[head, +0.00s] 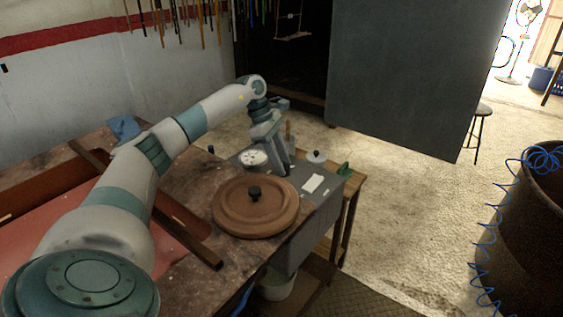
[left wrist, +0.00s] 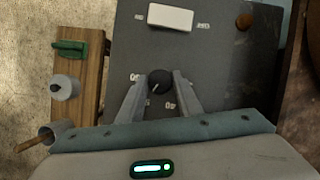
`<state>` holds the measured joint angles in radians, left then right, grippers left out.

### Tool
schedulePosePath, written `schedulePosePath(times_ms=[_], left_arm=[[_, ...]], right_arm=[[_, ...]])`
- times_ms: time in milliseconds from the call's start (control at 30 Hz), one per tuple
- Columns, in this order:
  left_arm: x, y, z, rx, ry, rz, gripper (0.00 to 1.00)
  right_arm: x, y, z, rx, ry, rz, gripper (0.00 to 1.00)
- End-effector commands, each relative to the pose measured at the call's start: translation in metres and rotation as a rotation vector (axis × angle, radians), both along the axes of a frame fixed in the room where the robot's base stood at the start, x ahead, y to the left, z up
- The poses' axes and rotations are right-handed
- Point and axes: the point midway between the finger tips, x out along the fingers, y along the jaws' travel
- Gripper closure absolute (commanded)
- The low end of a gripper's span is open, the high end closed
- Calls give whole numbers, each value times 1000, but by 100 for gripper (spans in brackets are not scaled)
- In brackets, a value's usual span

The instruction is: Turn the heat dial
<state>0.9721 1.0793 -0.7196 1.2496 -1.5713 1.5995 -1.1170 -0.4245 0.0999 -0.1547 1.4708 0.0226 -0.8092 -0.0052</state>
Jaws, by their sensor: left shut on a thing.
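The heat dial (left wrist: 159,82) is a small black round knob with a light pointer line, on the dark grey top of a box (left wrist: 200,62). White markings lie around it, partly hidden by my fingers. My left gripper (left wrist: 158,78) is shut on the dial, one finger on each side. In the head view my left gripper (head: 284,170) reaches down to the back part of the grey box (head: 312,208); the dial is hidden there. My right gripper is not in view.
A round brown disc (head: 235,217) with a black knob lies beside the box. A white gauge (head: 253,158) stands left of my gripper. A small grey lidded pot (head: 316,157) and a green object (head: 344,169) stand on a wooden ledge.

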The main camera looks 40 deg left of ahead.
Motion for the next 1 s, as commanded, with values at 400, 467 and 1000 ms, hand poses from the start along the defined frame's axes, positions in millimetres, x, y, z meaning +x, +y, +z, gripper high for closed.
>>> schedulePosePath(times_ms=[400,467,1000], left_arm=[[0,1,0,2,0,-22,91],[0,1,0,2,0,-22,91],[0,2,3,1,0,-22,50]], right_arm=[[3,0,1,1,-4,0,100],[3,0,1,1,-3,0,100],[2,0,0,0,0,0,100]])
